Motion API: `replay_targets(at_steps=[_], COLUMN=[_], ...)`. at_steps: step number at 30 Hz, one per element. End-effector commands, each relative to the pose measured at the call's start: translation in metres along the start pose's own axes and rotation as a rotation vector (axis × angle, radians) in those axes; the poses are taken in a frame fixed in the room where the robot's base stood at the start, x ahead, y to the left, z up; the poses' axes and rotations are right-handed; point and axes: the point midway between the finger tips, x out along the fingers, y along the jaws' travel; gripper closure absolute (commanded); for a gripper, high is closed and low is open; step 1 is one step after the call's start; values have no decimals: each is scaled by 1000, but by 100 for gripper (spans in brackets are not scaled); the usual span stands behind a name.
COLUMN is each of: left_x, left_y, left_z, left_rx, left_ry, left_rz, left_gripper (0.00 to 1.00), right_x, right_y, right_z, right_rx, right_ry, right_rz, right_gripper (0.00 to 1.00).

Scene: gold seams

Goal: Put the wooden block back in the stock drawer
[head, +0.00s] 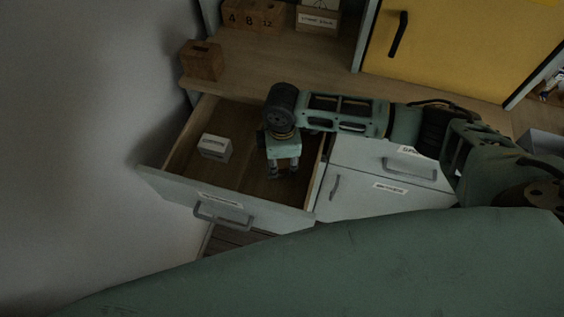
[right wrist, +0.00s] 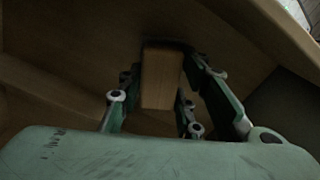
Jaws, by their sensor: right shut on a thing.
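The stock drawer (head: 180,187) is pulled open at the left, below the wooden counter. My right gripper (head: 281,176) points down inside it, toward its right side. In the right wrist view, my right gripper (right wrist: 158,95) is shut on the wooden block (right wrist: 161,80), which sits between its fingers. The block is mostly hidden by the gripper in the head view. The wrist view shows drawer walls around the block, but I cannot tell whether the block touches the drawer floor. My left gripper is not in view.
A white labelled box (head: 214,147) stands in the drawer's left part. A wooden cube (head: 201,61) sits on the counter's (head: 300,60) left edge. Closed drawers (head: 385,165) lie to the right, and a yellow cabinet door (head: 455,45) stands behind.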

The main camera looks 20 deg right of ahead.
Motion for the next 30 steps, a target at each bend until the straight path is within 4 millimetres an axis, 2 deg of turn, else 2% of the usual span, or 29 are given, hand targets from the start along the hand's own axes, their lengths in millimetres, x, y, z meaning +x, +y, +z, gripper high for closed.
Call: replay_targets(at_steps=[3,8,9,15,25,30], left_x=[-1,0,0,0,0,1], left_y=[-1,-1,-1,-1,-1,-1], left_z=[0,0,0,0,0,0], left_rx=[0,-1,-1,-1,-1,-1], left_ry=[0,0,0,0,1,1], left_rz=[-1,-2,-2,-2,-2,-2], left_gripper=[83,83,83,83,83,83], right_x=[12,12,12,12,10,-11], right_y=[0,0,0,0,0,1], right_z=[0,0,0,0,0,0], right_rx=[-1,-2,-2,-1,-1,-1], right_ry=[0,1,1,1,1,2], right_rz=[1,2,2,1,2,3], right_gripper=[89,89,65,49,49,49])
